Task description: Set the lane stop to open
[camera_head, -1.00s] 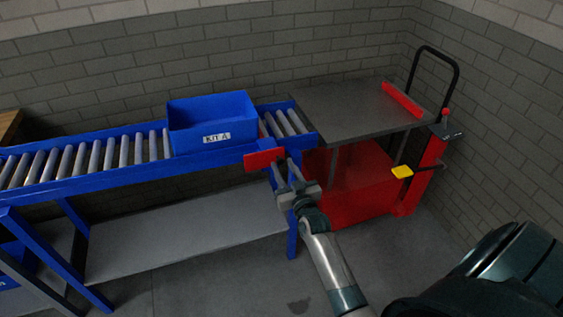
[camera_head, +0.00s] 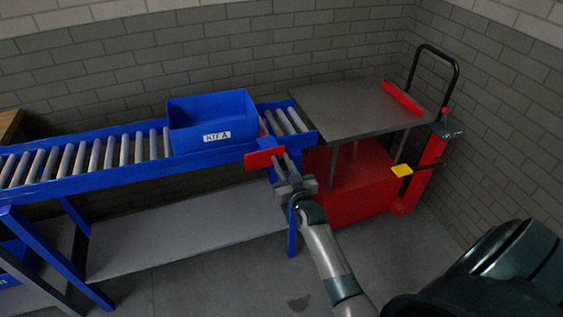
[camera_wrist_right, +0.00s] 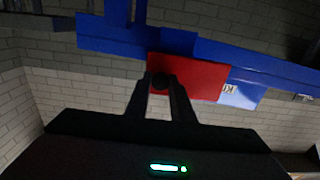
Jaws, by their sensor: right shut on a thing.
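The lane stop's red plate (camera_head: 263,159) sits on the front side of the blue roller conveyor near its right end. It also shows in the right wrist view (camera_wrist_right: 205,80), with a dark round knob (camera_wrist_right: 159,82) at its left part. My right gripper (camera_head: 280,160) is at the right end of the red plate. In the right wrist view its two fingers (camera_wrist_right: 160,88) are on either side of the knob, shut on it. My left gripper is not in view.
A blue bin labelled KIT A (camera_head: 211,122) stands on the conveyor (camera_head: 75,182), just left of the stop. A red cart with a grey top (camera_head: 350,108) stands at the conveyor's right end. A grey shelf (camera_head: 185,228) lies below the conveyor.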

